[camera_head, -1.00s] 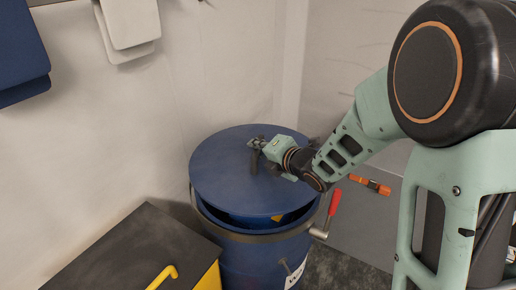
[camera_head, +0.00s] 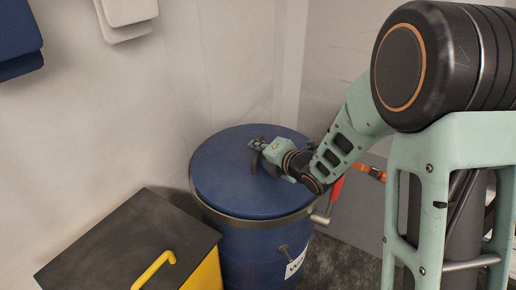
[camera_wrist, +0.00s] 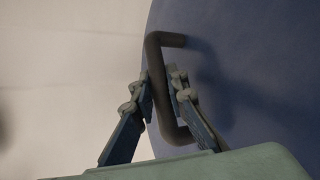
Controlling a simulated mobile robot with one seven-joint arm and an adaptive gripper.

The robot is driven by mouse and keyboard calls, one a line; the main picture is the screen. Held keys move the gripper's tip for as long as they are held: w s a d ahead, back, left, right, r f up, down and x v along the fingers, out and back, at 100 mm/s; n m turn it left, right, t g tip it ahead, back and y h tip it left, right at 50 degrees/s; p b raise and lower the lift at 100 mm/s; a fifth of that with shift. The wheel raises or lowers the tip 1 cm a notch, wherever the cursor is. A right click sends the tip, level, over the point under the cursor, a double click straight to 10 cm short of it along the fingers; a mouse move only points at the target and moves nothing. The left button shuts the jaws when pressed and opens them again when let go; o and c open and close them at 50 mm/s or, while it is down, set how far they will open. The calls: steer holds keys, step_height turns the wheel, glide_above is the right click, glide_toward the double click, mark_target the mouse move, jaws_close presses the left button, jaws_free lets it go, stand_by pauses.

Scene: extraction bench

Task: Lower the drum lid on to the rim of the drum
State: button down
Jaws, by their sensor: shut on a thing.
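The blue drum lid (camera_head: 226,172) lies over the top of the blue drum (camera_head: 242,250) in the head view. No gap shows between the lid's near edge and the drum's metal rim band (camera_head: 252,219). The lid also fills the right of the wrist view (camera_wrist: 265,70). My gripper (camera_head: 257,147) is at the dark bar handle (camera_wrist: 157,58) on the lid's top. In the wrist view its two fingers (camera_wrist: 160,92) stand on either side of the handle, shut on it. The far rim is hidden under the lid.
A black-topped yellow cabinet (camera_head: 130,240) with a yellow handle (camera_head: 153,270) stands at the front left. A red lever (camera_head: 336,190) sticks up at the drum's right side. An orange object (camera_head: 372,172) lies behind my arm. White walls are close behind the drum.

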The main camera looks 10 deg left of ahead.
steer(key=shift+w+f+b, duration=0.1)
steer(key=shift+f+b, duration=0.25)
steer(key=shift+b, duration=0.35)
